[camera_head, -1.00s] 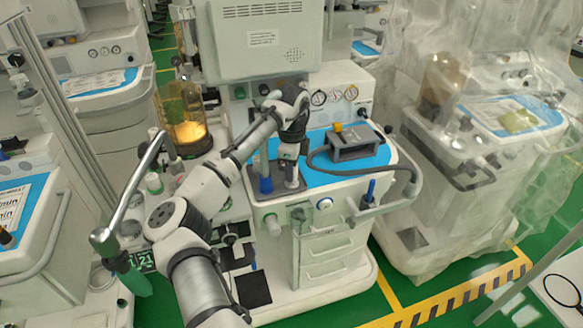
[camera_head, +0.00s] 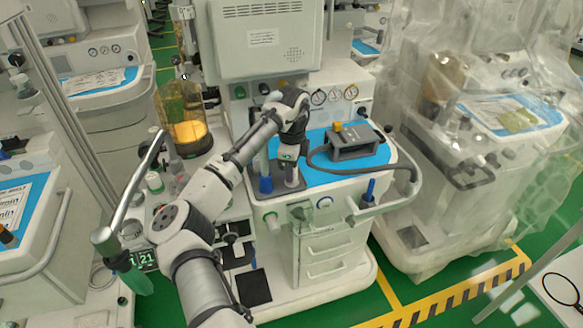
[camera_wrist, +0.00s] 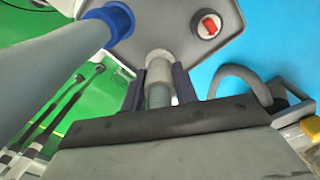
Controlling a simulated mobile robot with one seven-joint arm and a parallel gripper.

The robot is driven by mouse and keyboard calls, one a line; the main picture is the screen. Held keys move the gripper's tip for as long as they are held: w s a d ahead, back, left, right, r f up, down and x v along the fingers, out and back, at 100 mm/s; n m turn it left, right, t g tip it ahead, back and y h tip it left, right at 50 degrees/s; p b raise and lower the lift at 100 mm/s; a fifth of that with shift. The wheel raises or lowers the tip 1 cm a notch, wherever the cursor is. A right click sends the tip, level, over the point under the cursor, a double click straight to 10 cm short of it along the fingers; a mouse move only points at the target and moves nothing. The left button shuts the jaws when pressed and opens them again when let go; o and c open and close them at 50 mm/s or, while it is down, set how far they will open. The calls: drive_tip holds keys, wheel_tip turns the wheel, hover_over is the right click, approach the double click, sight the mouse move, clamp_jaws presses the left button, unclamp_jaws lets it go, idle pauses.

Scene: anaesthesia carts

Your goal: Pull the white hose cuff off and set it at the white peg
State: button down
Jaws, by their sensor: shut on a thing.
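My gripper (camera_wrist: 159,90) is shut on a pale grey-white cylindrical piece, which I take for the white hose cuff (camera_wrist: 158,66), above a grey plate (camera_wrist: 185,50). In the head view my gripper (camera_head: 289,160) is over the cart's left side, and the pale cuff (camera_head: 291,179) stands below it, upright near the plate. Whether it is seated or lifted I cannot tell. Beside it on the left stands a blue cuff (camera_head: 265,185) with a grey tube, also in the wrist view (camera_wrist: 118,20). I cannot pick out the white peg for certain.
A red-topped round fitting (camera_wrist: 209,26) is on the plate. A grey box (camera_head: 352,143) with a yellow knob and a curved grey hose (camera_head: 375,172) lie on the blue worktop (camera_head: 318,177) to the right. The monitor housing (camera_head: 262,45) rises behind the arm.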

drive_tip(key=shift+f, duration=0.8)
drive_tip(key=c, duration=1)
unclamp_jaws()
drive_tip(key=shift+r, duration=0.15)
wheel_tip(320, 180, up, 14)
drive_tip(key=shift+f+b, duration=0.15)
drive_tip(key=shift+b, duration=1.05)
